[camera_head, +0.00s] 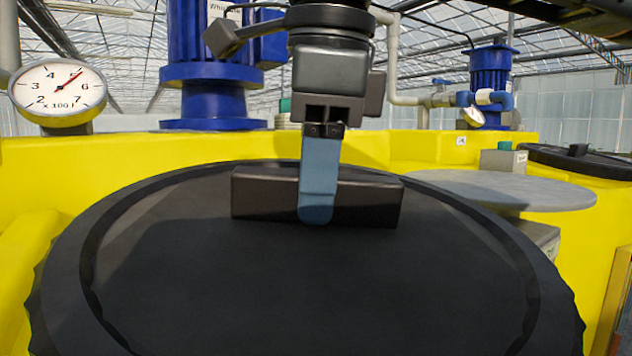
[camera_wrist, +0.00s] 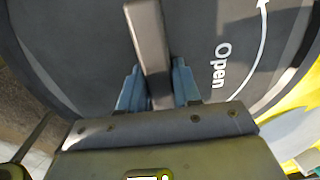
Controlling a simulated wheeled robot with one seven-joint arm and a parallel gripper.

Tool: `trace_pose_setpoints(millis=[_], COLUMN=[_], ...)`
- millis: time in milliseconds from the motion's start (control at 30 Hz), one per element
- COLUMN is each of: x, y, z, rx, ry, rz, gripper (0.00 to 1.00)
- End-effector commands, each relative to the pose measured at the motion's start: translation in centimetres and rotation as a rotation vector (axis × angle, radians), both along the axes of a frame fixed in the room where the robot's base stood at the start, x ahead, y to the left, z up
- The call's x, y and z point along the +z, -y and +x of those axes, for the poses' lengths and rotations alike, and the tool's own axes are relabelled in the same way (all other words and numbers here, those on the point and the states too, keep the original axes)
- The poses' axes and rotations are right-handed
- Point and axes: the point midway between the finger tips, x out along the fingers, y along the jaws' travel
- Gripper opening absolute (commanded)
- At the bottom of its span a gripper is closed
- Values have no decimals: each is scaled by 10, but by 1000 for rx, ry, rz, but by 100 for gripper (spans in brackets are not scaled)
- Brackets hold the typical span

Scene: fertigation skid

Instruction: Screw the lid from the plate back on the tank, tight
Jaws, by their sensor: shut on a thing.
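The large black round lid (camera_head: 290,275) fills the lower middle of the head view, on top of the yellow tank (camera_head: 130,160). A raised bar handle (camera_head: 262,195) crosses its top. My gripper (camera_head: 318,215) comes down from above with its blue fingers on either side of the bar, shut on it. In the wrist view the bar (camera_wrist: 148,35) runs between the two blue fingertips (camera_wrist: 158,88), and the lid's face (camera_wrist: 80,50) carries the white word "Open" and a curved arrow. The lid's threads and its seat on the tank are hidden. The grey round plate (camera_head: 490,190) at the right is empty.
A dial gauge (camera_head: 58,92) stands at the far left. A blue motor (camera_head: 212,75) rises behind the lid, and a smaller blue pump (camera_head: 490,85) stands farther right. Another black lid (camera_head: 580,160) lies at the right. A grey box with a green button (camera_head: 503,160) stands behind the plate.

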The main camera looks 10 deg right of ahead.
Motion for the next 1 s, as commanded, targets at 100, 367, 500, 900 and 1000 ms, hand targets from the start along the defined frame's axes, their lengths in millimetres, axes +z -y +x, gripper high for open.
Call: trace_pose_setpoints(millis=[100, 367, 500, 900, 1000], x=[2, 1, 1, -1, 0], y=[0, 0, 0, 0, 0], z=[0, 0, 0, 0, 0], rx=[0, 0, 0, 0, 0], ry=[2, 1, 1, -1, -1], rz=[2, 1, 1, -1, 0], gripper=[2, 47, 60, 79, 79])
